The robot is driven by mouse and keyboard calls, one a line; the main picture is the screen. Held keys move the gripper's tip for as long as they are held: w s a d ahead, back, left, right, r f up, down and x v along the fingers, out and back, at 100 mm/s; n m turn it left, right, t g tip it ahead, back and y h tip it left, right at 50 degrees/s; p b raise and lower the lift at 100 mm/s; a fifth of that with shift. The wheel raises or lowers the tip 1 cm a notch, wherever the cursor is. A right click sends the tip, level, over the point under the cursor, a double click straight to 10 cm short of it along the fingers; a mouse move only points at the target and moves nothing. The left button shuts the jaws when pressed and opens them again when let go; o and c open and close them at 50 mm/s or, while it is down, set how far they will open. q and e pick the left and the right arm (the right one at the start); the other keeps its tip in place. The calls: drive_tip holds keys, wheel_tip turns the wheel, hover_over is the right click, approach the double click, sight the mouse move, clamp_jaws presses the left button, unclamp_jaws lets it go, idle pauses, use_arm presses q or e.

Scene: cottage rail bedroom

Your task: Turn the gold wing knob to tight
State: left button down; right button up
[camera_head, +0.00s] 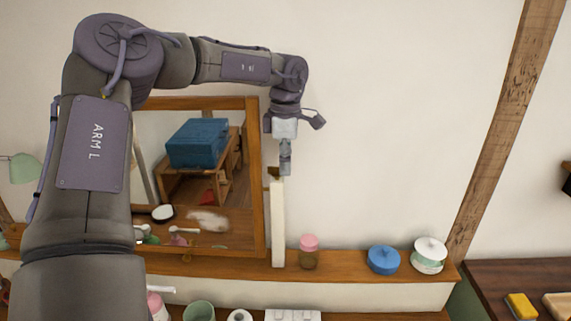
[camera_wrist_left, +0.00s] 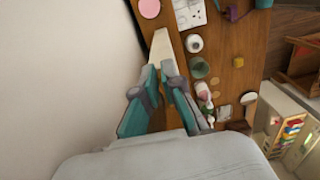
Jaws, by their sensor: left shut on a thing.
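A small gold-brown piece, which looks like the gold wing knob (camera_head: 273,172), shows at the top of a cream upright post (camera_head: 278,225) beside the mirror. My left gripper (camera_head: 284,172) comes down from above onto it, and its fingers hide most of it. In the left wrist view the two teal and grey fingers of my left gripper (camera_wrist_left: 161,68) are close together above the cream post (camera_wrist_left: 164,42). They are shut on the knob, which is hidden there. I cannot make out which way the wings point. My right gripper is not in view.
A wood-framed mirror (camera_head: 253,190) stands left of the post. A pink-lidded jar (camera_head: 309,252), a blue lidded pot (camera_head: 383,260) and a white-and-green pot (camera_head: 429,255) stand on the wooden shelf (camera_head: 345,265). A green cup (camera_head: 199,311) is lower down. The wall above the shelf is clear.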

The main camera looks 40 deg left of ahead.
use_arm(q)
drive_tip(key=shift+r, duration=0.1)
drive_tip(key=c, duration=1.3)
unclamp_jaws()
wheel_tip(320, 180, up, 12)
